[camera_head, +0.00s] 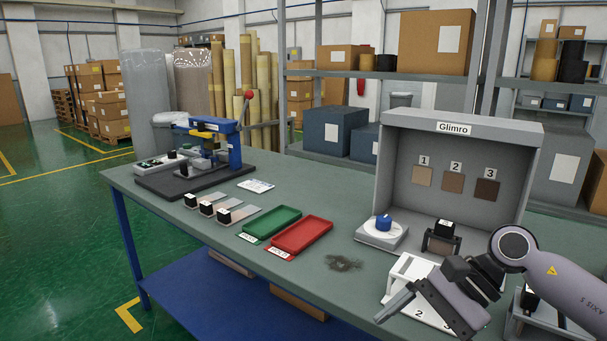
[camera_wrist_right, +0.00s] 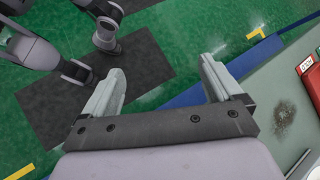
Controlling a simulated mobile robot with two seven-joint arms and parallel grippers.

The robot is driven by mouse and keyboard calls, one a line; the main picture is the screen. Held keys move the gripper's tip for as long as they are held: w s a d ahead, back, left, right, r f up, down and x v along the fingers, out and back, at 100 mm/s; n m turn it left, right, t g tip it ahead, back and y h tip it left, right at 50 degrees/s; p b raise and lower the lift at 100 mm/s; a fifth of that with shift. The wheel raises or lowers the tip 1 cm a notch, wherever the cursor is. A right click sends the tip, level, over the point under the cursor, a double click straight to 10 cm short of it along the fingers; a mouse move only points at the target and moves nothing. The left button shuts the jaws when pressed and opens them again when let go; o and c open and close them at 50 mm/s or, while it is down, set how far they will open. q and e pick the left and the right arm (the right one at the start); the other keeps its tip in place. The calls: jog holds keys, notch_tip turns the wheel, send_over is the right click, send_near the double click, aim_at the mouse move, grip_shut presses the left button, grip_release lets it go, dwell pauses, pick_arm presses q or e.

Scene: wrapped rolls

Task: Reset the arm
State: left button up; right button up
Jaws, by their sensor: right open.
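My right arm comes in from the right in the head view. Its gripper (camera_head: 393,305) hangs over the front edge of the grey-green table (camera_head: 330,205), in front of a white numbered stand (camera_head: 412,268) that it partly covers. In the right wrist view the two grey fingers of the right gripper (camera_wrist_right: 160,78) stand wide apart with nothing between them. Below them are the green floor, a dark mat and the table's blue edge. My left gripper does not show in the head view.
A green tray (camera_head: 272,223) and a red tray (camera_head: 301,236) lie mid-table, beside a dark spill (camera_head: 343,263). A grey booth (camera_head: 386,165), a white device with a blue knob (camera_head: 382,235) and a black-topped holder (camera_head: 441,240) stand near the arm. A blue press (camera_head: 222,140) is far left.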

jog(key=s+a+r+m+t+y+p, duration=0.15)
jog(key=a+m+t+y, duration=0.25)
jog(key=a+m+y, duration=0.85)
jog(key=w+d+f+m+t+h, duration=0.1)
jog(key=d+f+m+t+h, duration=0.45)
jog(key=m, duration=0.85)
jog(key=d+f+m+t+h, duration=0.25)
jog(key=m+t+h, duration=0.5)
jog(key=m, duration=0.75)
jog(key=s+d+f+m+g+h, duration=0.2)
jog(key=s+d+f+m+h, duration=0.1)
jog(key=s+f+m, duration=0.4)
jog(key=s+d+f+m+g+h+p, duration=0.1)
jog(key=s+d+f+m+g+h, duration=0.2)
jog(key=s+f+m, duration=0.3)
notch_tip(320, 180, down, 5)
jog(key=d+m, duration=0.1)
jog(key=m, duration=0.3)
jog(key=shift+s, duration=0.4)
jog(key=shift+d+h, duration=0.1)
jog(key=shift+h, duration=0.15)
